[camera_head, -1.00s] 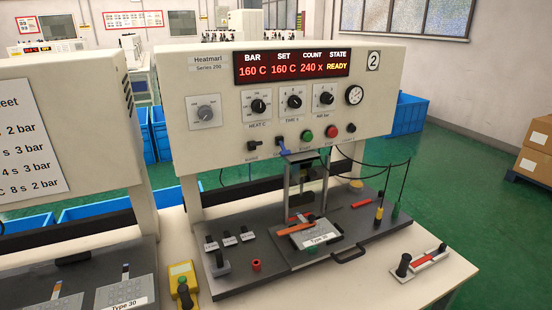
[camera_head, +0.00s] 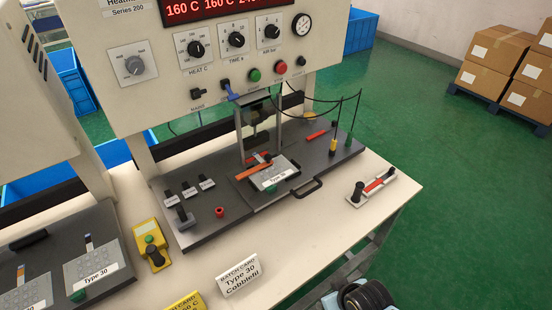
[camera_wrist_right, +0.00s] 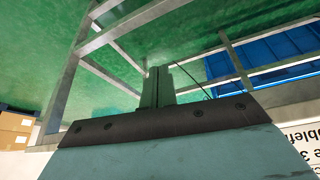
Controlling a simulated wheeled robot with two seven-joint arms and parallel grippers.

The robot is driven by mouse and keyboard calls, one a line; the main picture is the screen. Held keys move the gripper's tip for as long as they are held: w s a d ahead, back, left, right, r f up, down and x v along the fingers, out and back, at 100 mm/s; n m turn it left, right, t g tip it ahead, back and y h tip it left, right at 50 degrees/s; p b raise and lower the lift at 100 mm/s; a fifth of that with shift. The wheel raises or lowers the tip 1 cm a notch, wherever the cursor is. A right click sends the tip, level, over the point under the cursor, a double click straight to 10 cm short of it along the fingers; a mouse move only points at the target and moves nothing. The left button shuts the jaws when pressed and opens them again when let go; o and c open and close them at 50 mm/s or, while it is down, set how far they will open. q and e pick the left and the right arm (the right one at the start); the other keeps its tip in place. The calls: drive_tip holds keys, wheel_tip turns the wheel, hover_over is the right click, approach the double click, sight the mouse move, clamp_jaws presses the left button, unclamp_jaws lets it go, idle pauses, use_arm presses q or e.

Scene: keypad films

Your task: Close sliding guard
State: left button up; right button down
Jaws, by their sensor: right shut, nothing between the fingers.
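The heat press (camera_head: 215,62) stands on the bench. Under its head, a grey metal upright frame (camera_head: 241,130) rises behind the Type 30 plate (camera_head: 275,178); I cannot tell for sure whether this is the sliding guard. The plate lies on a dark sliding bed with a black loop handle (camera_head: 303,188) at its front edge. My right gripper (camera_wrist_right: 158,72) is shut and empty in the right wrist view, over green floor and bench legs, away from the press. My left gripper is not in view.
A yellow box with a green button (camera_head: 149,240) stands left of the base. Batch cards (camera_head: 239,276) stand at the front. A red-and-white tool holder (camera_head: 374,185) lies at right. Two probes on cables (camera_head: 333,145) stand on the base.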

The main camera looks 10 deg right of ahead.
drive_tip(key=w+a+r+t+p, duration=0.1)
drive_tip(key=w+r, duration=0.1)
drive_tip(key=r, duration=0.5)
drive_tip(key=w+r+t, duration=0.1)
drive_tip(key=w+r, duration=0.2)
drive_tip(key=r, duration=0.4)
drive_tip(key=n+t+y+p, duration=0.1)
drive_tip(key=t+y, duration=0.5)
drive_tip(key=t, duration=0.3)
approach(260, 104)
drive_tip(key=s+d+r, duration=0.3)
drive_tip(key=s+r, duration=0.1)
drive_tip(key=s, duration=0.1)
drive_tip(key=shift+w+a+f+p, duration=0.15)
drive_tip(key=shift+w+a+f, duration=0.6)
drive_tip(key=shift+w, duration=0.8)
drive_tip(key=shift+w+a+f+p, duration=0.1)
drive_tip(key=shift+w+a+f, duration=0.65)
drive_tip(key=shift+w, duration=0.8)
drive_tip(key=shift+w+a+f+p, duration=0.15)
drive_tip(key=shift+w+a+f, duration=0.6)
drive_tip(key=shift+w, duration=0.85)
